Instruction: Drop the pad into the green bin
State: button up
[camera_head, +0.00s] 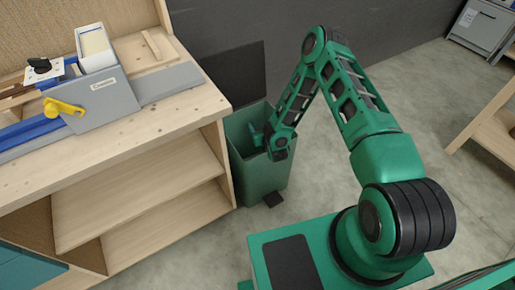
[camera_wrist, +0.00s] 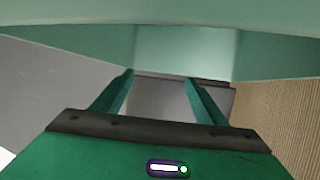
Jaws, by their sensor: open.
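The green bin (camera_head: 258,172) stands on the floor against the right side of the wooden bench. My gripper (camera_head: 257,138) is at the bin's open top, its fingers over or just inside the mouth; the head view does not show how deep. In the wrist view my gripper (camera_wrist: 158,80) has its two green fingers spread apart, with nothing seen held between them. The pale green bin wall (camera_wrist: 185,48) crosses the upper part of that view. I cannot make out the pad in either view; the bin's inside bottom is hidden in the head view.
The wooden bench (camera_head: 205,108) with open shelves stands close left of the bin, carrying a grey clamp fixture (camera_head: 105,95) with a yellow lever. Grey floor (camera_head: 335,165) is clear to the right.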

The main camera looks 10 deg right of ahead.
jog(key=v, duration=0.9)
jog(key=shift+s, duration=0.25)
jog(key=shift+r, duration=0.1)
